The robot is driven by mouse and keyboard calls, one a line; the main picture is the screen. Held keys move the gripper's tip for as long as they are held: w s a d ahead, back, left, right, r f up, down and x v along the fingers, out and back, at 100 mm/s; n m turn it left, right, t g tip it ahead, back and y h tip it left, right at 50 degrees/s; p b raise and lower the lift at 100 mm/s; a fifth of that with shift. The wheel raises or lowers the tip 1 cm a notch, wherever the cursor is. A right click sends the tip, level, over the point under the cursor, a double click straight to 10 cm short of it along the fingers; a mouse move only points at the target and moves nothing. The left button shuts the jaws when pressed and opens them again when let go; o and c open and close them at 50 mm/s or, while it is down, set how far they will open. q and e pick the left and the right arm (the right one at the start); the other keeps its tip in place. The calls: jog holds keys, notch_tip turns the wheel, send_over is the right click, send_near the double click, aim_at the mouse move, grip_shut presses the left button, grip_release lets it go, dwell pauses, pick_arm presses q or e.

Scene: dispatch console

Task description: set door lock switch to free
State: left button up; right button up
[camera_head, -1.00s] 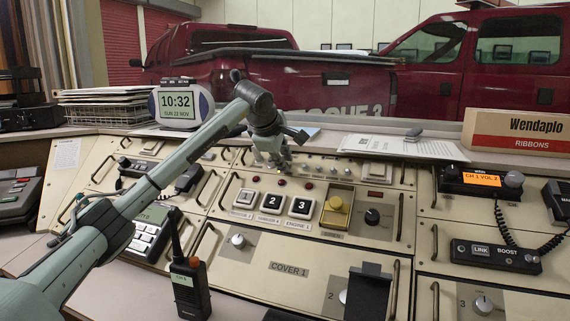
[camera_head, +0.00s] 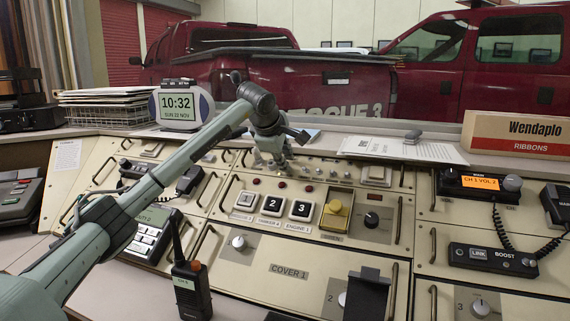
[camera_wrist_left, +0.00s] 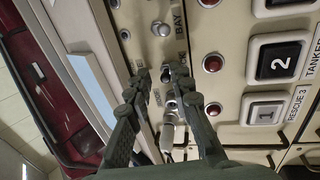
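My left gripper (camera_head: 274,161) is over the row of small toggle switches at the top of the console's middle panel. In the left wrist view its two dark fingers (camera_wrist_left: 160,75) stand apart on either side of a small metal switch (camera_wrist_left: 168,77), with a gap between the tips. Whether they touch it is unclear. The lettering beside it is partly hidden by the fingers, so I cannot read which switch is the door lock or its setting. Another toggle (camera_wrist_left: 160,29) stands beyond the fingertips, near the word "BAY". My right gripper is not clearly in view.
Red lamps (camera_wrist_left: 212,62) and numbered push buttons (camera_head: 271,206) lie beside the switch row. A yellow button (camera_head: 335,215) and black knob (camera_head: 371,219) are to the right. A handheld radio (camera_head: 190,289) stands in front. Papers (camera_head: 400,150) lie on the ledge behind.

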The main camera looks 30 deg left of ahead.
pick_arm(q)
jog(key=shift+w+r, duration=0.1)
jog(key=shift+w, duration=0.05)
jog(key=shift+w+r+v, duration=0.15)
jog(key=shift+v, duration=0.85)
jog(key=shift+w+r+v, duration=0.1)
jog(key=shift+v, duration=0.85)
jog(key=shift+w+r+v, duration=0.15)
jog(key=shift+v, duration=0.85)
jog(key=shift+a, duration=0.15)
